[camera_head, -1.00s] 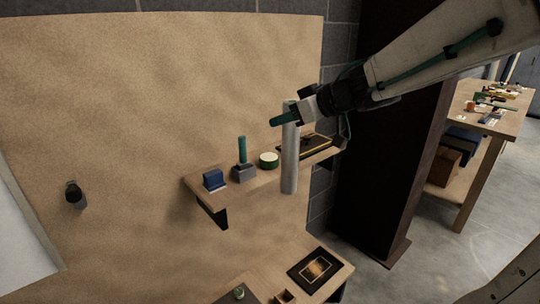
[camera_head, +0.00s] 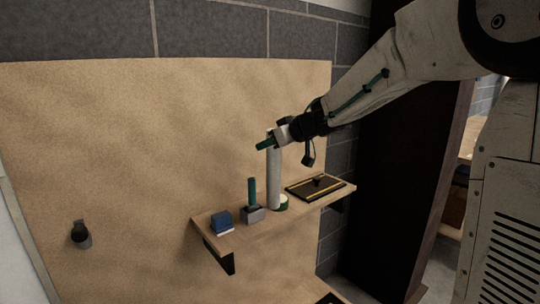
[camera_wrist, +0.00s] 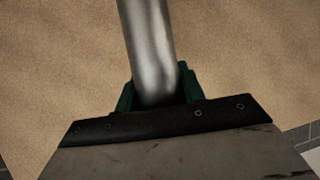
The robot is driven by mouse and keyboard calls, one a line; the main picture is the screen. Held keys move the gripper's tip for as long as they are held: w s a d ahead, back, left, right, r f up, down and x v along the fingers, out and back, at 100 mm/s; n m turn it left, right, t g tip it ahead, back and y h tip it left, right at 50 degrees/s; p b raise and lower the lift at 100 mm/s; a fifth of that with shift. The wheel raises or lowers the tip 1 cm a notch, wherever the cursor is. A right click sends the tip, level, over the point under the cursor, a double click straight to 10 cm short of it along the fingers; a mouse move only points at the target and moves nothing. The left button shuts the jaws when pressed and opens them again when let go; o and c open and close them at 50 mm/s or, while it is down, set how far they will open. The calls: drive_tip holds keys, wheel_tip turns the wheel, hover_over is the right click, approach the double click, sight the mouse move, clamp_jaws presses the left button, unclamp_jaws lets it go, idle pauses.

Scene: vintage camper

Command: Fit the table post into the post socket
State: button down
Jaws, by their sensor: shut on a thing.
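The table post is a plain silver-grey cylinder (camera_head: 274,180), upright in the head view. My gripper (camera_head: 267,143) is shut on it near its top end. In the wrist view the post (camera_wrist: 149,45) runs up out of frame from between the green fingers of my gripper (camera_wrist: 157,92). In the head view the post's lower end overlaps the wall shelf and partly hides a round green item with a pale top (camera_head: 283,204). I cannot tell whether the post touches either. I cannot clearly identify the post socket in these frames.
The wooden shelf (camera_head: 235,232) also carries a blue block (camera_head: 221,222), a grey block with a teal upright handle (camera_head: 251,192), and a dark yellow-edged tray (camera_head: 330,191). A black fitting (camera_head: 80,235) is on the tan board at left. A dark cabinet (camera_head: 395,180) stands at right.

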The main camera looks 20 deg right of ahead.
sight(270, 154)
drive_tip(key=shift+f, duration=1.85)
drive_tip(key=c, duration=0.9)
unclamp_jaws()
drive_tip(key=shift+o, duration=0.2)
drive_tip(key=shift+r, duration=0.1)
